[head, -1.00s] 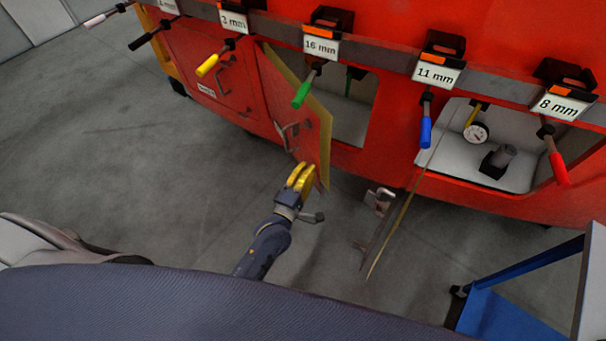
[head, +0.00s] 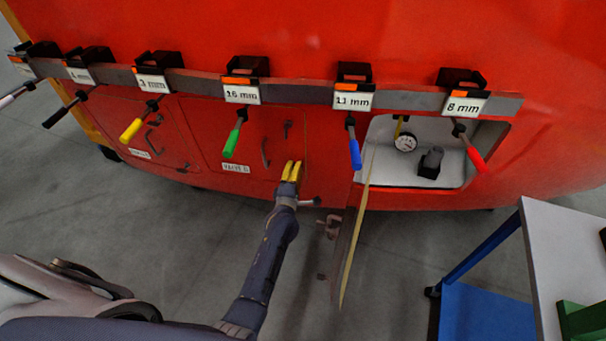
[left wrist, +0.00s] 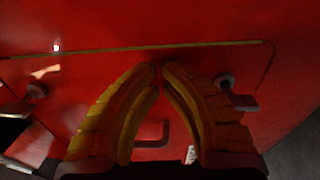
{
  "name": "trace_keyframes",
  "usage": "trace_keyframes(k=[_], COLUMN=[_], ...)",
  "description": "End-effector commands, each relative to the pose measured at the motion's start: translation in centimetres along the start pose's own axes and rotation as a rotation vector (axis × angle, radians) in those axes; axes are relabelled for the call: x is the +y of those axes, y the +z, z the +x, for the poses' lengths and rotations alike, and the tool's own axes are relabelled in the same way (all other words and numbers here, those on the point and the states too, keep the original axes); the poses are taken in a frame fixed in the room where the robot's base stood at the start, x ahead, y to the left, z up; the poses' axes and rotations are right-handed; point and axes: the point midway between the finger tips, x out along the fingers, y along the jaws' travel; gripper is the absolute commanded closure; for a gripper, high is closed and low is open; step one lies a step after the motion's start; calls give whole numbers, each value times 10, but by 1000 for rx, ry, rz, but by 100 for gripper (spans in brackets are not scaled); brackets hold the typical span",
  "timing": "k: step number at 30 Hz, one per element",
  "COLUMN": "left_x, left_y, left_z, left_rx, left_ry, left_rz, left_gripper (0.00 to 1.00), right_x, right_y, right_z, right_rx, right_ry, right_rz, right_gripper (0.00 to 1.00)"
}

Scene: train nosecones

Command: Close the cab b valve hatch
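The red valve hatch (head: 236,140) under the 16 mm holder lies flush, or nearly so, in the red cab side in the head view. Its small label (head: 236,168) is too blurred to read surely. Its handle (head: 265,152) is on its right part. My left gripper (head: 292,164) is in front of its lower right part, fingertips close together, with nothing seen between them. In the left wrist view the hatch (left wrist: 90,75) fills much of the picture, with a thin yellow edge line and the handle (left wrist: 152,143) behind the fingers. Contact cannot be told. My right gripper is not in view.
Coloured-handled tools hang from the rail (head: 205,86) above. A blue and white cart (head: 490,310) stands at lower right.

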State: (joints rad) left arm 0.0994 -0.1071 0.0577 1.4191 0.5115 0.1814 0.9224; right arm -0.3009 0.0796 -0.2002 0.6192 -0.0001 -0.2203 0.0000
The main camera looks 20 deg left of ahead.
Motion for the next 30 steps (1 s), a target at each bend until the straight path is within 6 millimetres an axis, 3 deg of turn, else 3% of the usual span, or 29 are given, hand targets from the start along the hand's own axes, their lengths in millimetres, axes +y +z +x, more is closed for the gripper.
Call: trace_keyframes(k=[19, 23, 30], left_x=[0, -1, -1], left_y=[-5, -5, -4], left_z=[0, -14, -54], left_rx=[6, 7, 6], left_ry=[0, 0, -1], left_rz=[1, 0, 1], left_gripper=[100, 100, 100], right_x=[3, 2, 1], right_y=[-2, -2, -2], right_z=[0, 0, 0], right_rx=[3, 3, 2], right_ry=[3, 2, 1], right_rz=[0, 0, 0], right_gripper=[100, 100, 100])
